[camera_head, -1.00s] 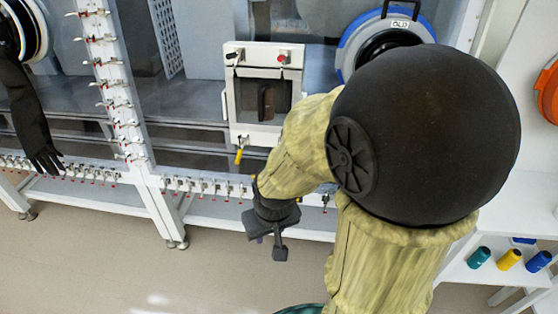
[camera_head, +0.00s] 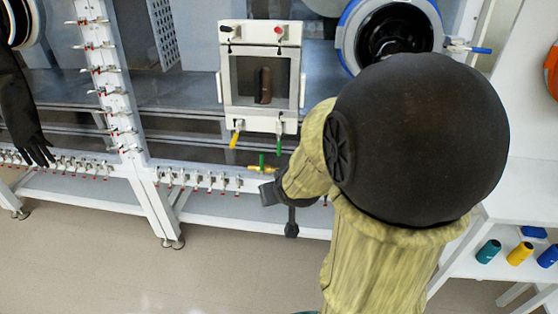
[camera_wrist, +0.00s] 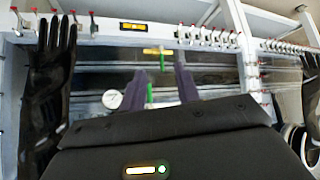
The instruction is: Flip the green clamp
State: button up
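A small white-framed door (camera_head: 262,75) is in the head view. A green clamp handle (camera_head: 279,144) hangs at its lower right corner, pointing down. It seems to be the green bar (camera_wrist: 149,93) in the wrist view, between my fingers in the picture. My gripper (camera_head: 280,210) is below the door, with its dark fingers spread. In the wrist view my gripper (camera_wrist: 161,70) shows two separated purple fingers, empty. I see no contact with the clamp; the depth gap is unclear.
A yellow clamp handle (camera_head: 235,140) hangs at the door's lower left. A yellow valve with an upright green handle (camera_head: 262,162) sits on the rail just above my gripper. Several small red-tipped valves (camera_head: 200,180) line the rail. A black glove (camera_head: 22,120) hangs at left.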

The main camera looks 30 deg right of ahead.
jog(key=w+d+f+t+y+b, duration=0.1)
jog(key=d+t+b, duration=0.7)
jog(key=b, duration=0.7)
jog(key=shift+w+d+f+n+t+y, duration=0.15)
jog(key=shift+d+f+n+t+y, duration=0.2)
jog(key=shift+t, duration=0.65)
jog(key=shift+d, duration=0.1)
jog(key=w+p, duration=0.5)
jog(key=p, duration=0.6)
jog(key=shift+r+p, duration=0.2)
jog(key=shift+p, duration=0.1)
